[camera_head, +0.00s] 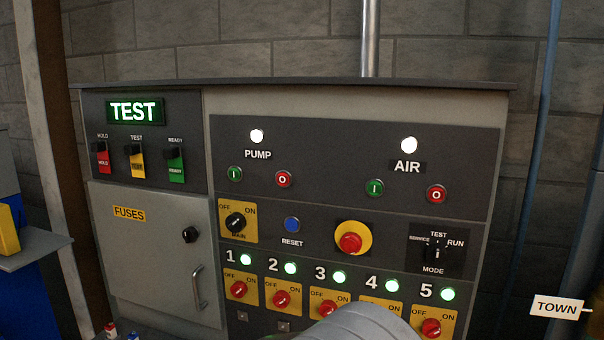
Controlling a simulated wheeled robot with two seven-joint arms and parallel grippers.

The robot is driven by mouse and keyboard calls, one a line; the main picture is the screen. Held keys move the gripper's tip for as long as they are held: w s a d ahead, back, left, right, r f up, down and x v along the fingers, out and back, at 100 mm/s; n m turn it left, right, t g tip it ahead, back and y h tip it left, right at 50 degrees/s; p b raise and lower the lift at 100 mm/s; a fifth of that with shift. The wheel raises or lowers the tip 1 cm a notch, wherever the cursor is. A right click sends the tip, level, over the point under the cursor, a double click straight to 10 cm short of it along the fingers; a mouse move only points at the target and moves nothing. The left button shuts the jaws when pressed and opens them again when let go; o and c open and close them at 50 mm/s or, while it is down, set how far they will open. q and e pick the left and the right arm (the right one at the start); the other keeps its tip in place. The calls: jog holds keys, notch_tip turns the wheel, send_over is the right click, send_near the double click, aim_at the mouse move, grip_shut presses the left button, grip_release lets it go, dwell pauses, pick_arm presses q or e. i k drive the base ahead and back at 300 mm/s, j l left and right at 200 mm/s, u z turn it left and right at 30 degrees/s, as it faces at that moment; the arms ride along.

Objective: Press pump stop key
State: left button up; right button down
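The PUMP group sits at the upper middle of a dark control panel (330,165). Under the word PUMP are a green key marked I (235,174) and a red round key marked O (283,179), the pump stop key. The white pump lamp (257,136) above them is lit. A similar AIR group to the right has a green I key (374,187) and a red O key (436,194). A grey rounded part, seemingly of my arm, rises at the bottom centre and hides part of the lower switches. Neither gripper's fingers can be made out.
Below are a blue RESET button (292,224), a red emergency knob on yellow (350,243), a MODE switch (437,252) and several numbered red ON/OFF switches with lit green lamps. A FUSES door (150,255) with a protruding handle (199,288) is at left. Space before the PUMP keys looks clear.

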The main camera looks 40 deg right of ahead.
aim_at(283, 179)
jog(key=i+j+z, duration=0.2)
jog(key=i+z, duration=0.3)
jog(key=i+j+z, duration=0.3)
jog(key=z, duration=0.2)
